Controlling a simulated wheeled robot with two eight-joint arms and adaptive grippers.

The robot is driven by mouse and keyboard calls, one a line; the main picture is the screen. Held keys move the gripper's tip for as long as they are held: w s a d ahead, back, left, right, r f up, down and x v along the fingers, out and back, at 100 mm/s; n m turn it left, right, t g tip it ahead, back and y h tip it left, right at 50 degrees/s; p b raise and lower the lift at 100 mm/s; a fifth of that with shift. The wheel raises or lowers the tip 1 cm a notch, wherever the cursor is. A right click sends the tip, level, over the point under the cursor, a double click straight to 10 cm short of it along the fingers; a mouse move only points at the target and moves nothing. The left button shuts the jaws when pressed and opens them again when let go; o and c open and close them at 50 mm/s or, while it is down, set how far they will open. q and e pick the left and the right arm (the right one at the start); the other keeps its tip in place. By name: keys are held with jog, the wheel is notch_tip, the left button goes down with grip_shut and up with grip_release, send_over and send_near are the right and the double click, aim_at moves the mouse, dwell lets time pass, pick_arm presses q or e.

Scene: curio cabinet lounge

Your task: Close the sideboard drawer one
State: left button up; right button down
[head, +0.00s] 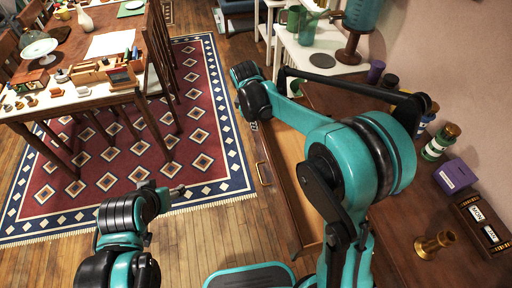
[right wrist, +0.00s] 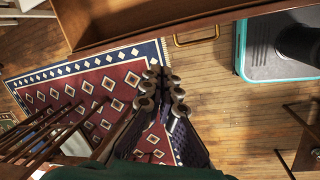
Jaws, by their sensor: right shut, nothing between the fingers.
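The sideboard drawer (head: 285,150) is open, pulled out to the left from the dark brown sideboard (head: 395,225). Its front carries a brass handle (head: 263,173). In the right wrist view the drawer (right wrist: 150,18) and its handle (right wrist: 196,38) are at the top. My right arm reaches across the drawer and hides part of it. My right gripper (right wrist: 163,82) is shut and empty, pointing over the rug and floor, apart from the handle. In the head view it is mostly hidden by my arm. My left arm is at the lower left, away from the drawer; its gripper's jaws are unclear.
A patterned rug (head: 150,140) lies on the wooden floor left of the drawer. A cluttered table (head: 80,90) stands at upper left. Jars, a purple box (head: 455,177) and a brass candlestick (head: 435,245) stand on the sideboard. Bare floor lies in front of the drawer.

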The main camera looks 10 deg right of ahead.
jog(key=w+a+f+n+g+h, duration=0.1)
jog(key=w+a+f+n, duration=0.2)
jog(key=f, duration=0.3)
jog(key=w+a+f+n+g, duration=0.1)
jog(key=w+a+f+n, duration=0.15)
jog(key=f, duration=0.45)
jog(key=w+d+f+b, duration=0.1)
jog(key=d+f+b, duration=0.4)
jog(key=d+f, duration=0.2)
jog(key=shift+a+b+x, duration=0.25)
jog(key=shift+b+x, duration=0.05)
jog(key=shift+x, duration=0.9)
jog(key=shift+f, duration=0.1)
jog(key=shift+w, duration=0.1)
